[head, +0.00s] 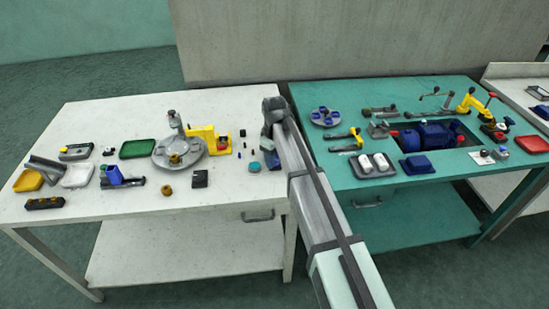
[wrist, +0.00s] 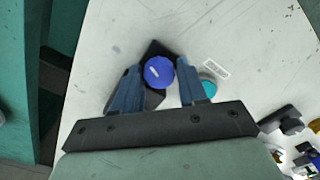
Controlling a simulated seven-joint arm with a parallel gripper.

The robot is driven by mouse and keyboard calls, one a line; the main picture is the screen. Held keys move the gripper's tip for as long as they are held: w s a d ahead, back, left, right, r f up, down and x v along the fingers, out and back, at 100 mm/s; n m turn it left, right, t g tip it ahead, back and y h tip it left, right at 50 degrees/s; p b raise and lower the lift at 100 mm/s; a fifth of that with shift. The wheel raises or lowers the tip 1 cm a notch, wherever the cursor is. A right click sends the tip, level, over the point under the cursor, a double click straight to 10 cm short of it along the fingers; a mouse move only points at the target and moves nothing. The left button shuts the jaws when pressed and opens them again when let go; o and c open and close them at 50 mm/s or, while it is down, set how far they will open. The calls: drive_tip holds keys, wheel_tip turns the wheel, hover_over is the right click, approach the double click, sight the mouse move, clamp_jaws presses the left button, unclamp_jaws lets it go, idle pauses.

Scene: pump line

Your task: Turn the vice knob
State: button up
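A round blue knob (wrist: 158,72) with a white mark on its face sits on a dark block (wrist: 154,49) near the right edge of the white table; I take it for the vice knob. In the wrist view my gripper (wrist: 160,68) points down at it, with one blue-grey finger on each side. The fingers are apart and a small gap shows beside the knob, so they do not look closed on it. I cannot tell how high the fingertips are above the block. In the head view my gripper (head: 269,142) and arm hide the knob.
A teal round piece (wrist: 207,88) lies close to the right finger, beside a white label (wrist: 216,67). The white table (head: 130,115) holds several parts, including a grey turntable (head: 160,160) and a yellow fixture (head: 203,133). A green table (head: 345,105) stands to the right.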

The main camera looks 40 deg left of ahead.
sight(277, 161)
idle(0.7)
drive_tip(key=m, duration=1.4)
wheel_tip(277, 161, up, 14)
drive_tip(key=d+n, duration=0.1)
drive_tip(key=n, duration=0.2)
drive_tip(key=w+d+f, duration=0.3)
drive_tip(key=d, duration=0.5)
drive_tip(key=w+d+f+m+h, duration=0.1)
drive_tip(key=w+d+f, duration=0.3)
drive_tip(key=d, duration=0.5)
drive_tip(key=w+d+f+m+h, duration=0.1)
drive_tip(key=w+d+f, duration=0.2)
drive_tip(key=d, duration=0.5)
drive_tip(key=shift+w+d+f+g, duration=0.25)
drive_tip(key=shift+f+g, duration=0.05)
drive_tip(key=shift+w+d, duration=0.45)
drive_tip(key=shift+d, duration=0.3)
